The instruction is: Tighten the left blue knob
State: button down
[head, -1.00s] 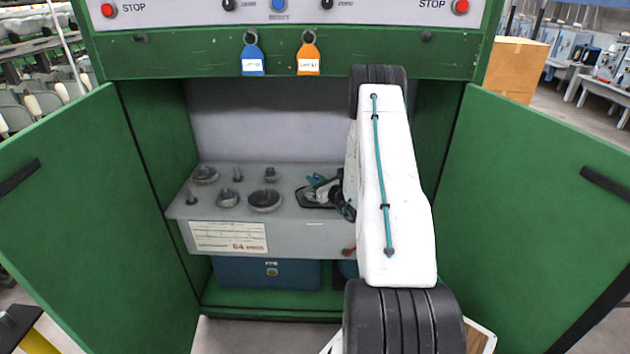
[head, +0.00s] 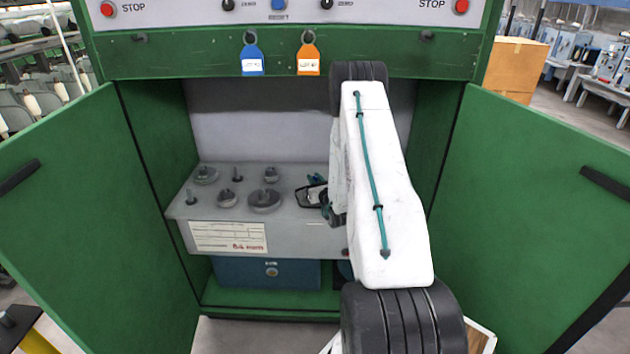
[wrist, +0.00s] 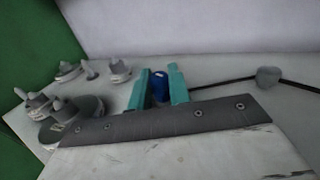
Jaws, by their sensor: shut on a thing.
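The blue knob (wrist: 160,85) shows in the wrist view between the two teal fingers of my gripper (wrist: 162,84). The fingers are shut on it, one on each side. The knob's base is hidden behind the fingers and the wrist's own plate. In the head view my gripper (head: 316,179) is small and partly hidden by my arm, over the right part of the grey panel (head: 290,232) inside the cabinet. The knob cannot be made out in the head view.
Several grey pegs and round discs (head: 264,200) stand on the panel left of my gripper. In the wrist view a dark rod with a grey knob (wrist: 268,77) lies to the right. Open green doors (head: 80,205) flank the cabinet. A blue box (head: 265,273) sits below.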

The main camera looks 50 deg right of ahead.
jog(key=c, duration=1.4)
grip_release()
jog(key=shift+o, duration=0.2)
jog(key=shift+s, duration=0.1)
jog(key=v, duration=0.7)
jog(key=shift+s+a, duration=0.2)
jog(key=shift+s, duration=0.1)
